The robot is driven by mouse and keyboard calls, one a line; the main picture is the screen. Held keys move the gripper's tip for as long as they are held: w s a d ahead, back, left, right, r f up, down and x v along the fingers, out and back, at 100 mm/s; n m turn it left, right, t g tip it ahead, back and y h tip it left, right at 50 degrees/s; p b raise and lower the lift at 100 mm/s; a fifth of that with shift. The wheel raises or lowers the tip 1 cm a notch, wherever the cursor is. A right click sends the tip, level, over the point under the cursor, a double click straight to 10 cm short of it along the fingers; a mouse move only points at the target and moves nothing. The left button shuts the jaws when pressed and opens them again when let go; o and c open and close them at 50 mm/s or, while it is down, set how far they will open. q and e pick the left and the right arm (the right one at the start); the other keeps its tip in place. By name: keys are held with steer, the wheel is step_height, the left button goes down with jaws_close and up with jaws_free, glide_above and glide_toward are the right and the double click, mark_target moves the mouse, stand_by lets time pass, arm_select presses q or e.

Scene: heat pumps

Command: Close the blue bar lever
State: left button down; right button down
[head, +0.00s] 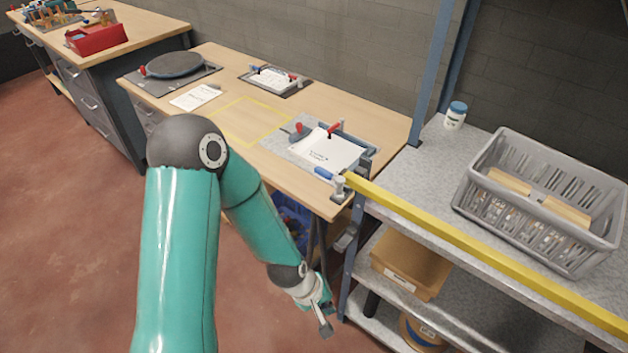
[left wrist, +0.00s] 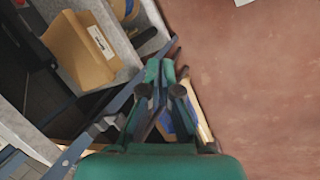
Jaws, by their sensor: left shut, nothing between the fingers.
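A blue lever handle (head: 325,173) lies at the front right corner of the wooden workbench, beside a clamp fixture (head: 299,147) with red handles and a white sheet. The lever's exact position, open or closed, is too small to tell. A second, smaller blue handle (head: 254,70) shows on the fixture farther back. My left gripper (head: 325,320) hangs low in front of the bench and shelf, well below the near lever and apart from it. In the left wrist view its fingers (left wrist: 160,78) are together and empty. My right gripper is not in view.
A grey metal shelf with a yellow front edge (head: 480,250) stands right of the workbench (head: 380,122). It holds a grey crate (head: 470,196), a jar (head: 455,115) and a cardboard box (head: 412,268). A blue bin (head: 290,215) is under the bench. The floor at left is clear.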

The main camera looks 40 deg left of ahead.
arm_select(q)
steer(key=w+a+r+n+t+y, duration=0.1)
steer(key=w+a+r+n+t, duration=0.1)
steer(key=a+r+n, duration=0.35)
steer(key=w+a+r+n+t, duration=0.1)
steer(key=w+a+r+n, duration=0.15)
steer(key=r+n, duration=0.55)
steer(key=s+a+r+n+t, duration=0.2)
steer(key=r+n, duration=0.3)
steer(key=r, duration=0.3)
steer(key=s+a+r+n+t+y+b, duration=0.1)
steer(key=a+r+n+t, duration=0.1)
steer(key=r+n, duration=0.4)
step_height(320, 180, up, 2)
steer(key=shift+s+a+r, duration=0.15)
steer(key=shift+s+a, duration=0.2)
steer(key=shift+a, duration=0.25)
steer(key=w+f+b, duration=0.2)
steer(key=w+f, duration=0.3)
steer(key=w, duration=0.6)
steer(key=shift+w+d+f, duration=0.3)
steer(key=shift+w+d, duration=0.05)
steer(key=shift+d, duration=0.1)
steer(key=shift+d, duration=0.1)
